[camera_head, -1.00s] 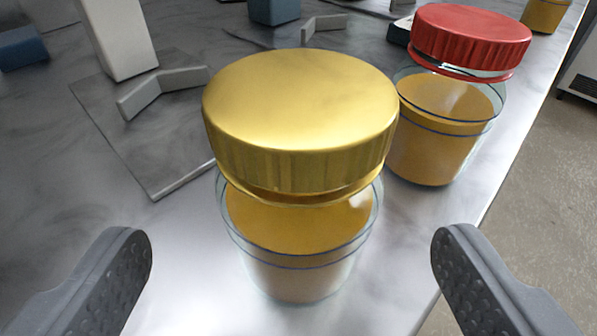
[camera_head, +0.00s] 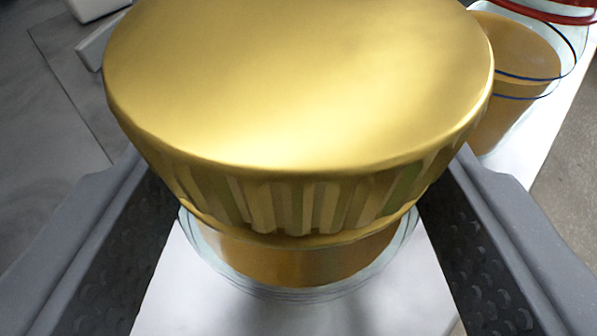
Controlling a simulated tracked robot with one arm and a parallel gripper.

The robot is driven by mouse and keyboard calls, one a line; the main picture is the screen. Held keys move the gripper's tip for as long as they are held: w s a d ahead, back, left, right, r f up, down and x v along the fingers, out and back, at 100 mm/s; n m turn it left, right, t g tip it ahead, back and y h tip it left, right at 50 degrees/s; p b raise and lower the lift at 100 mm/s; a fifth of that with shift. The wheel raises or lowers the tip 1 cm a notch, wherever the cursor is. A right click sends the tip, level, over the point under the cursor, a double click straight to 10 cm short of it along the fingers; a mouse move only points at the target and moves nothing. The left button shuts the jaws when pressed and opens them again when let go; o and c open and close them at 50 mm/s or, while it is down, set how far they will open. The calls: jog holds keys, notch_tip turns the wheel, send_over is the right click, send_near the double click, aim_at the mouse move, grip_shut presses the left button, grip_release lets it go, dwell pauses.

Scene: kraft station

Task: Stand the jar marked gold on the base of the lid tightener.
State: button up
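The jar with the gold lid (camera_head: 300,90) fills the middle of the view. The lid sits on top of its glass body (camera_head: 300,262), which holds orange-brown contents and stands upright on the pale surface. The fingers of my gripper (camera_head: 302,215) are spread wide, one on each side of the jar. Their textured inner faces look toward the glass. The fingertips are hidden behind the lid, and I cannot make out whether the pads touch the glass. The lid tightener is not clearly in view; only part of a grey plate (camera_head: 72,95) shows at upper left.
Pale blocks (camera_head: 95,42) stand at upper left.

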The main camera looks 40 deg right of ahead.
aim_at(291, 32)
jog(key=shift+r+p, duration=0.85)
jog(key=shift+r, duration=1.15)
jog(key=s+a+p, duration=0.1)
jog(key=s+a, duration=0.3)
jog(key=s, duration=0.2)
jog(key=s+a+r+p, duration=0.1)
jog(key=s+a, duration=0.3)
jog(key=s, duration=0.3)
jog(key=shift+s+a+p, duration=0.2)
jog(key=shift+s+p, duration=0.1)
jog(key=shift+p, duration=0.1)
